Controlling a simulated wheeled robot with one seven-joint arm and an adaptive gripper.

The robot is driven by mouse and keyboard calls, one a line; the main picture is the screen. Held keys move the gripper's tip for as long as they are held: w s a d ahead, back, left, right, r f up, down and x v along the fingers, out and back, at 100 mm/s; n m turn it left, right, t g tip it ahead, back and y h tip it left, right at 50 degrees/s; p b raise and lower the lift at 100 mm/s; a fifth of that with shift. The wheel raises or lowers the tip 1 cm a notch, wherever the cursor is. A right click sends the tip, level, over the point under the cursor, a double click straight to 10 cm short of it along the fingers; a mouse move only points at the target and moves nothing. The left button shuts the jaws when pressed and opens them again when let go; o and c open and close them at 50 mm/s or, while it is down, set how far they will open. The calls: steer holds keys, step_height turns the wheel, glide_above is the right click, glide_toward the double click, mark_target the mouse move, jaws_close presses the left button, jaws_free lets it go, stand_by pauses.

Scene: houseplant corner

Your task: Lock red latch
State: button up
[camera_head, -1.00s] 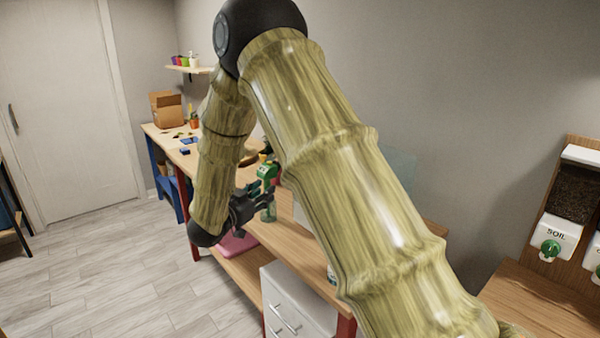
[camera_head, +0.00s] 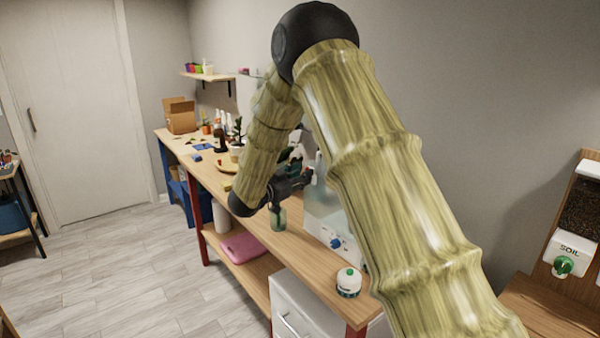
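I cannot make out a red latch in this view. My gripper (camera_head: 297,178) is over the long wooden workbench, beside a pale box-like device (camera_head: 325,215) with a blue knob (camera_head: 336,243) on its front. The gripper is small, dark and partly hidden by my arm, so I cannot tell whether its fingers are open or shut or hold anything. A greenish glass jar (camera_head: 279,217) stands on the bench just below the gripper.
A soil dispenser (camera_head: 568,250) is at right. The floor at left is clear.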

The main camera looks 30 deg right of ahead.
steer(key=shift+w+d, duration=0.2)
steer(key=shift+d, duration=0.5)
steer(key=shift+c, duration=0.2)
jaws_close()
steer(key=n+p, duration=0.1)
steer(key=p, duration=0.1)
steer(key=w+n+p, duration=0.1)
steer(key=n, duration=0.1)
steer(key=shift+a+y+p, duration=0.1)
steer(key=shift+y+p, duration=0.2)
steer(key=shift+p, duration=0.05)
